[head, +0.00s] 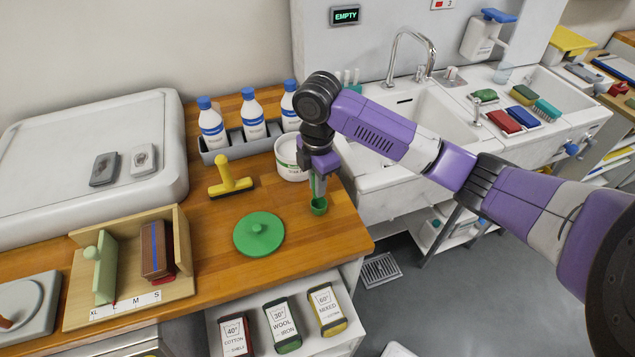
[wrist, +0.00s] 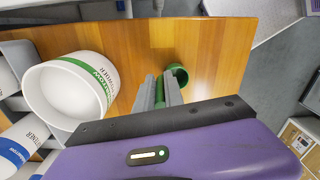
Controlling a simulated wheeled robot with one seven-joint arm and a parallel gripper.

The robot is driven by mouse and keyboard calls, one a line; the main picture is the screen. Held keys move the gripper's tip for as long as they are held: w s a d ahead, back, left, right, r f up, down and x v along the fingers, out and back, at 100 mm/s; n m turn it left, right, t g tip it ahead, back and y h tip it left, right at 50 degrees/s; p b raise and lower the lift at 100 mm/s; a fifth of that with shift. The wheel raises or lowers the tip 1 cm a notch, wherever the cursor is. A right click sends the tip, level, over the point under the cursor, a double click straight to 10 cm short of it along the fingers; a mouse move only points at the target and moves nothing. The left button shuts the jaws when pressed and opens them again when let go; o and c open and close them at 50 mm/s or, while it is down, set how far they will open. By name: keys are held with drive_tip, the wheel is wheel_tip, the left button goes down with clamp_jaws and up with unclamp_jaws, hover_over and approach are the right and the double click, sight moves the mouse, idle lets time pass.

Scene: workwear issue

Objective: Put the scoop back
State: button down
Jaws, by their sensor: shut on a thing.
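A small green scoop (head: 319,207) hangs upright below my gripper (head: 318,180), its cup low at or just above the wooden counter. My gripper is shut on its handle; in the wrist view the scoop (wrist: 180,73) shows between the two grey fingers (wrist: 162,92). A white tub (head: 291,158) with a green band stands open just left of and behind the gripper. In the wrist view the tub (wrist: 68,92) shows white contents or a pale inside. A round green lid (head: 259,234) with a knob lies flat on the counter.
Several blue-capped bottles (head: 253,113) stand in a grey rack (head: 226,152) behind. A yellow scraper (head: 230,178) lies left of the tub. A wooden holder (head: 181,290) is at the left. The sink (head: 400,115) is at the right, beyond the counter's edge.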

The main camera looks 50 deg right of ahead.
drive_tip(key=shift+f, duration=0.1)
drive_tip(key=c, duration=1.9)
unclamp_jaws()
drive_tip(key=shift+f, duration=0.1)
drive_tip(key=o, duration=0.5)
drive_tip(key=shift+c, duration=0.2)
